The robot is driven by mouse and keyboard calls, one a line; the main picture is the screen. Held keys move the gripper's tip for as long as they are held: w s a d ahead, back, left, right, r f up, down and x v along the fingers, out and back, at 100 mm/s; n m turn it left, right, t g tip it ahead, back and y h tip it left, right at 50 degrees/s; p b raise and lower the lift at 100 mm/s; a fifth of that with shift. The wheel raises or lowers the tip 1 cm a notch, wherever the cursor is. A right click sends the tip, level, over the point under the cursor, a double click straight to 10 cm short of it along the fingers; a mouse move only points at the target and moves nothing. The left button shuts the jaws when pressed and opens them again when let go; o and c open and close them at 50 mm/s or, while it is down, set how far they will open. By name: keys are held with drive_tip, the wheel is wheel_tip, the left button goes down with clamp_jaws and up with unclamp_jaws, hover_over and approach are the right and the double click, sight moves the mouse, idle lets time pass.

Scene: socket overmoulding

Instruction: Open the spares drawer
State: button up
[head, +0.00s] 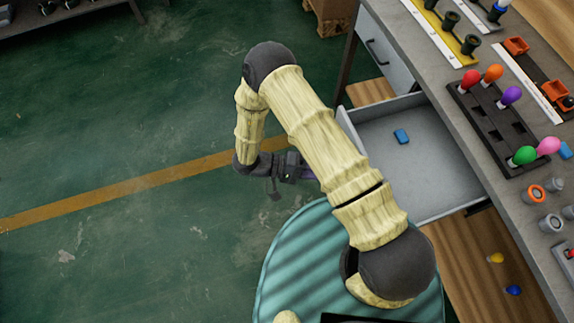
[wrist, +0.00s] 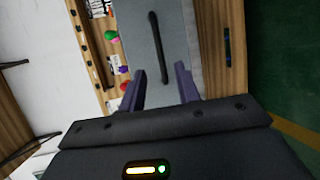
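A grey drawer (head: 440,180) stands pulled out from the workbench in the head view, with a small blue block (head: 401,136) inside. Its near front is partly hidden by my arm. In the wrist view a grey drawer front (wrist: 180,35) with a long dark bar handle (wrist: 157,45) is ahead of my gripper (wrist: 160,72). The two purple fingers are apart, with nothing clamped between them. The handle's lower end shows between the fingers in the picture; I cannot tell its depth. In the head view my gripper is left of the drawer, its fingers mostly hidden behind my arm.
A closed drawer (head: 385,50) with a dark handle is farther along the bench. The benchtop (head: 430,75) carries a dark rack (head: 497,115) of coloured bulbs, and sockets. Yellow and blue bulbs lie lower, on a wooden surface (head: 470,265). The green floor (head: 130,120) at left is clear.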

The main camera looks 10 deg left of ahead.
drive_tip(key=v, duration=0.9)
drive_tip(key=shift+a, duration=0.25)
drive_tip(key=shift+w, duration=0.1)
